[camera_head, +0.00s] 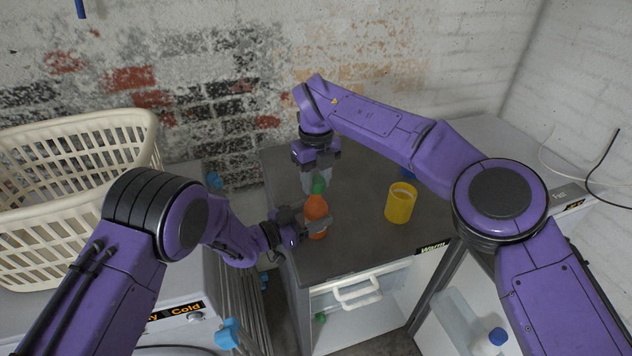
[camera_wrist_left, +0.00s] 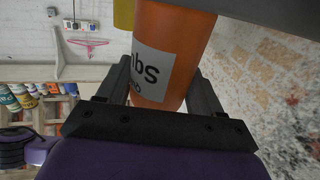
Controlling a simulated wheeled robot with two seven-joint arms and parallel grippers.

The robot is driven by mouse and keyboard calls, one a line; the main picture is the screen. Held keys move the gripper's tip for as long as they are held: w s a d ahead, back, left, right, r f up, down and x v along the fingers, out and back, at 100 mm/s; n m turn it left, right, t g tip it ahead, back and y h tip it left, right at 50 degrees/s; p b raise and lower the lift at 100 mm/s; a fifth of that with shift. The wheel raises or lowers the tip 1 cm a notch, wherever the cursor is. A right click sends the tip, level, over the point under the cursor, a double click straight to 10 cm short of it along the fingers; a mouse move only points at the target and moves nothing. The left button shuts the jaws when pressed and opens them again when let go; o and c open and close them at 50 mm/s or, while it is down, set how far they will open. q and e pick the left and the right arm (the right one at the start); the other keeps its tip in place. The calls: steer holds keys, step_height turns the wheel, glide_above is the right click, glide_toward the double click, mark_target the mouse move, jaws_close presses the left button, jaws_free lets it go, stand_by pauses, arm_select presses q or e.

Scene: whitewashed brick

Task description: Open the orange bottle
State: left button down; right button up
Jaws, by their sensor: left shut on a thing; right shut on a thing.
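The orange bottle (camera_head: 316,212) stands upright near the left edge of the dark grey counter top, with its green cap (camera_head: 318,186) on top. My left gripper (camera_head: 312,224) is shut around the bottle's body from the left. In the left wrist view the orange body (camera_wrist_left: 172,62) with a white label fills the space between its fingers (camera_wrist_left: 166,92). My right gripper (camera_head: 316,178) reaches down from above and is shut on the green cap. Its fingers partly hide the cap.
A yellow cup (camera_head: 400,203) stands on the counter top (camera_head: 350,245) to the right of the bottle. A blue thing behind it is mostly hidden by my right arm. A cream laundry basket (camera_head: 75,150) stands at the left. The front of the counter is clear.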

mark_target(316, 179)
arm_select(q)
steer(key=shift+r, duration=0.1)
arm_select(e)
steer(key=shift+r, duration=2.05)
arm_select(q)
steer(key=shift+c, duration=0.4)
jaws_free()
